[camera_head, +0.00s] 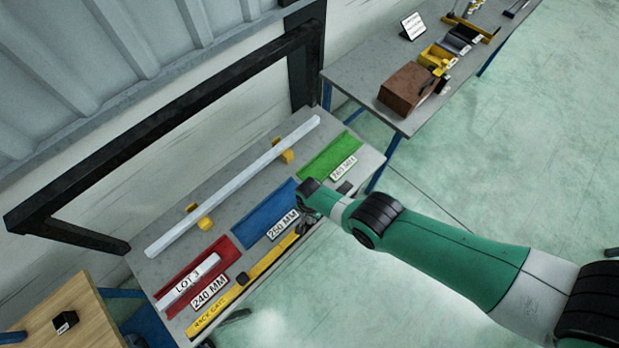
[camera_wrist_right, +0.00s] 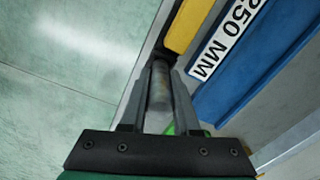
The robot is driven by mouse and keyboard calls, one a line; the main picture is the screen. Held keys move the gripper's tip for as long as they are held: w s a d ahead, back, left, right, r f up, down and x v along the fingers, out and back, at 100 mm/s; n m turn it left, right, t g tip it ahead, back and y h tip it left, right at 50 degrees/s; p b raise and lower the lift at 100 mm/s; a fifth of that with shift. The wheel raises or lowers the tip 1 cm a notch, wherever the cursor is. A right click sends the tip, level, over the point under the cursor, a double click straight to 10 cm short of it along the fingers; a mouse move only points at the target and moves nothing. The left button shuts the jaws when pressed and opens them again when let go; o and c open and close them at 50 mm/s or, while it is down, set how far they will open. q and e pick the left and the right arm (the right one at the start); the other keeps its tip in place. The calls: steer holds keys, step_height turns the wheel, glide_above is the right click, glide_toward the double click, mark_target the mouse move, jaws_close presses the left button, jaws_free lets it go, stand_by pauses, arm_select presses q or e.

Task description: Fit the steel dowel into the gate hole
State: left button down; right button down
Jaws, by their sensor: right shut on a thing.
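My right gripper (camera_head: 306,219) is at the front edge of the grey bench, beside the right end of the yellow bar marked RACK GATE (camera_head: 262,264). In the right wrist view its fingers (camera_wrist_right: 160,72) are shut on a grey steel dowel (camera_wrist_right: 158,88), which lies lengthwise between them. The dowel's far end is close to the dark end of the yellow gate (camera_wrist_right: 187,25); I cannot tell whether they touch. The gate hole is not clearly visible. In the head view the dowel is too small to make out. My left gripper is out of view.
The bench carries red (camera_head: 200,262), blue (camera_head: 264,213) and green (camera_head: 330,157) marked strips. A long pale bar (camera_head: 238,184) rests on yellow supports behind them. A black frame (camera_head: 170,125) stands at the back. A second bench (camera_head: 368,78) holds a brown block (camera_head: 405,90).

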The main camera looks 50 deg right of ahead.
steer(key=shift+f+b, duration=0.35)
steer(key=shift+f, duration=0.05)
steer(key=c, duration=0.6)
jaws_free()
steer(key=shift+r, duration=0.1)
